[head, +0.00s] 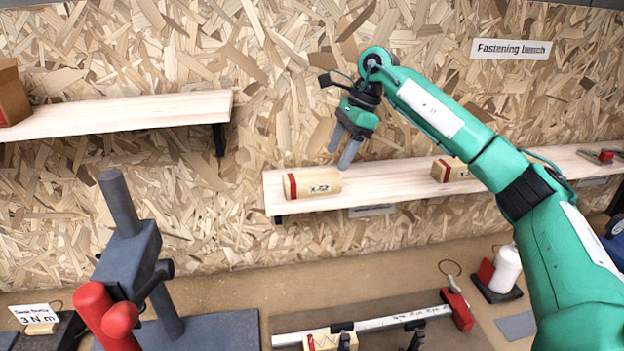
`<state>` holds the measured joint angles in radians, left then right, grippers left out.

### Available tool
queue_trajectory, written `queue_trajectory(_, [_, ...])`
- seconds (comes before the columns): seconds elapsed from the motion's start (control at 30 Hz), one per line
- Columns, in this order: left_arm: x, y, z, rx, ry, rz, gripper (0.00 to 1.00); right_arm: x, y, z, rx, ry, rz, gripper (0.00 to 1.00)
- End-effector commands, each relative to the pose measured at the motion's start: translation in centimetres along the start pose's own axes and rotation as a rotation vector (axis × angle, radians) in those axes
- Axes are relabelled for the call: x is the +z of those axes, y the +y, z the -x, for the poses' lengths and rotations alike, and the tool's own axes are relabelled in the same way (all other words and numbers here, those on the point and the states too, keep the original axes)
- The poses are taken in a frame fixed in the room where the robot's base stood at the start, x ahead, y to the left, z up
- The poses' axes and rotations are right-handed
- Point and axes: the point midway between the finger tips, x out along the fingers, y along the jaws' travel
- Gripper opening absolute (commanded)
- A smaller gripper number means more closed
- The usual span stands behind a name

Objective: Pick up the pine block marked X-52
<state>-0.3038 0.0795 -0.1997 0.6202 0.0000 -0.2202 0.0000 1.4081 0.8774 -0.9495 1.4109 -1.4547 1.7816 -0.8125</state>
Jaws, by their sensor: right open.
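The pine block marked X-52 (316,183) lies on its long side on the right wall shelf (385,184), near the shelf's left end. It is pale wood with a red band at its left end and dark lettering on its front. My right gripper (342,152) is open and empty, its two grey fingers pointing down just above and to the right of the block, apart from it in the picture. My left gripper is not in view.
Another red-banded block (449,169) lies farther right on the same shelf, partly behind my right arm. A left shelf (120,114) holds a cardboard box (10,92). Below, the bench carries a grey press stand (128,250) with red knobs and a clamp bar (375,323).

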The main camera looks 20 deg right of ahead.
Motion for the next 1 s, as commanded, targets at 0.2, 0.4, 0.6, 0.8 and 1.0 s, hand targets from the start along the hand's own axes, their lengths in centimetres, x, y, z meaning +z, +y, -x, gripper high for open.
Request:
queue_trajectory(0.2, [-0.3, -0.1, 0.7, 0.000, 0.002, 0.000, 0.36, 0.0, 0.0, -1.7, 0.002, 0.001, 0.000, 0.66])
queue_trajectory(0.4, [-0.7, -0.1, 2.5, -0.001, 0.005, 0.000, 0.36, -0.1, -0.1, -3.2, 0.003, 0.001, 0.000, 0.66])
queue_trajectory(0.6, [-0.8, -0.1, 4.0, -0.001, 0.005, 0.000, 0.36, -0.3, -0.2, -5.8, 0.003, 0.001, 0.000, 0.66])
queue_trajectory(0.8, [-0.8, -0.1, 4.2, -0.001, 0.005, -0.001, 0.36, -0.4, -0.3, -6.9, 0.000, 0.000, 0.000, 0.66])
queue_trajectory(1.0, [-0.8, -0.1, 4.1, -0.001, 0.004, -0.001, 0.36, -0.4, -0.3, -7.0, 0.000, 0.000, 0.001, 0.58])
